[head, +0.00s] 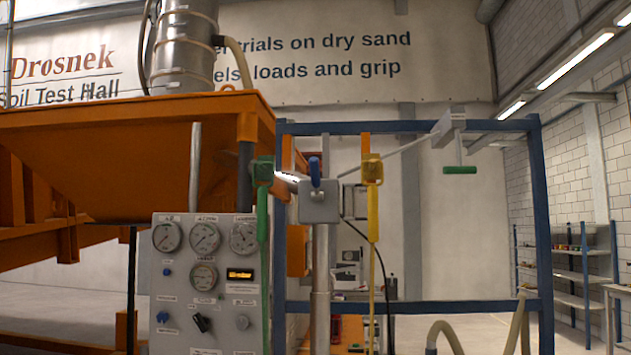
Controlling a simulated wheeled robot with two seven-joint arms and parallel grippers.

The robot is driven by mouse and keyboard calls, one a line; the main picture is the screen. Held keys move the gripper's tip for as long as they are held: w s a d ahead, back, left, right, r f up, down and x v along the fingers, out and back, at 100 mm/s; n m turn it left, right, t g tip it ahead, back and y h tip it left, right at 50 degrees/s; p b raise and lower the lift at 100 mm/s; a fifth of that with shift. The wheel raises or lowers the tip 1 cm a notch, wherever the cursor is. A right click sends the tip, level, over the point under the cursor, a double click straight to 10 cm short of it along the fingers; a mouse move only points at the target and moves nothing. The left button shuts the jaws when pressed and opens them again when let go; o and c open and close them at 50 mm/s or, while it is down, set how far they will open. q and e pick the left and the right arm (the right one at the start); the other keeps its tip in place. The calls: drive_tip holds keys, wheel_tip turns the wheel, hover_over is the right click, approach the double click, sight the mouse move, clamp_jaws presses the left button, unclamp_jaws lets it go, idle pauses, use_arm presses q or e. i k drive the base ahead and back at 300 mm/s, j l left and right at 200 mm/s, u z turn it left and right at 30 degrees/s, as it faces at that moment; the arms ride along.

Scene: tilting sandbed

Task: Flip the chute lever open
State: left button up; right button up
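No lever in view carries a readable chute label, so I cannot tell for sure which one is the chute lever. A small blue-handled lever (315,171) stands upright on a grey box (319,207), which sits on top of a pale post (320,265). To its left hangs a long green handle (263,222) below a dark green block. To its right hangs a long yellow handle (373,212) below an olive block. A short green pull bar (460,170) hangs from a grey arm farther right. Neither of my grippers shows in the head view.
A grey gauge panel (180,285) with dials and knobs stands front left, below the orange sandbed hopper (110,150). A blue frame (543,230) spans the middle. Hoses (443,330) rise at the lower right. Shelves (575,265) stand at the far right.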

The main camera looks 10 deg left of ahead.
sight(314, 164)
drive_tip(key=i+j+z, duration=0.1)
drive_tip(key=j, duration=0.3)
drive_tip(key=i+j, duration=0.1)
drive_tip(key=j, duration=0.3)
drive_tip(key=i+j+z, duration=0.15)
drive_tip(key=j, duration=0.3)
drive_tip(key=k, duration=0.05)
